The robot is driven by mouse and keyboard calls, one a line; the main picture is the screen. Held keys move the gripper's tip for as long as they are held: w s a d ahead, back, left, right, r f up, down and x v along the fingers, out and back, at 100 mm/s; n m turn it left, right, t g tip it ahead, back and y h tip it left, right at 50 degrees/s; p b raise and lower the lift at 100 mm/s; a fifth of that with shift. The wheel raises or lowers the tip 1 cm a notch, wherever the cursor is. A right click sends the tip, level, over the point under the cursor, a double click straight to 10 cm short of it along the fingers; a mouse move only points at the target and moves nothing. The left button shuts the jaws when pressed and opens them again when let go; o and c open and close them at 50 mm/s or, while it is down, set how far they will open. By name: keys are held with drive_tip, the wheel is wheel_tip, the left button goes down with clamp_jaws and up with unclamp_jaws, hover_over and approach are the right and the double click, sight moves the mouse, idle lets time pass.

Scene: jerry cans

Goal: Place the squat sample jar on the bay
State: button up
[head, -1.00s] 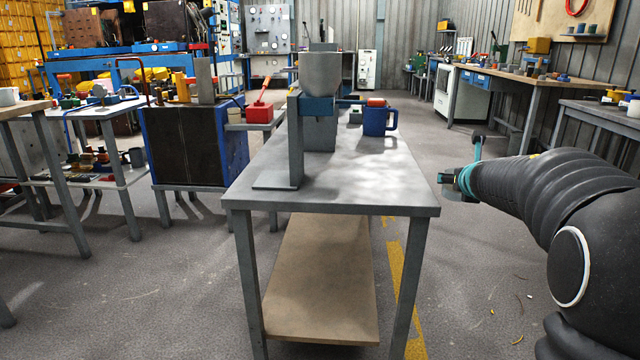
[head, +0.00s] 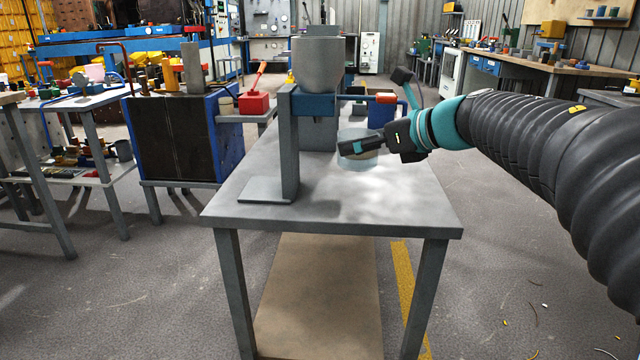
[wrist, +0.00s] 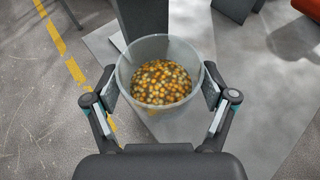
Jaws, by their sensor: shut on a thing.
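The squat sample jar (wrist: 160,75) is a round, clear-walled open tub holding many small yellow and brown beads. My gripper (wrist: 160,90) is shut on it, with one finger on each side of its wall in the wrist view. In the head view the pale jar (head: 358,161) hangs upright under my gripper (head: 362,146), over the grey table (head: 350,215). The gap between jar and tabletop is hard to judge. I cannot tell for certain which part is the bay.
A grey stand (head: 290,145) with a flat foot and a grey hopper (head: 318,65) on top stands left of the jar. The table's front and right are clear. A red-handled box (head: 254,102) stands further left.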

drive_tip(key=x, duration=0.4)
drive_tip(key=f+x, duration=0.1)
drive_tip(key=x, duration=0.3)
drive_tip(key=d+x, duration=0.1)
drive_tip(key=x, duration=0.4)
drive_tip(key=shift+w+f+b, duration=0.25)
drive_tip(key=shift+f+b, duration=0.05)
drive_tip(key=shift+b, duration=0.1)
drive_tip(key=shift+f+b, duration=0.6)
drive_tip(key=shift+f, duration=1.45)
drive_tip(key=shift+f, duration=0.15)
drive_tip(key=o, duration=1.2)
drive_tip(key=shift+c, duration=0.2)
drive_tip(key=shift+r, duration=0.25)
drive_tip(key=v, duration=1.2)
drive_tip(key=shift+f+p, duration=0.15)
drive_tip(key=shift+p, duration=0.15)
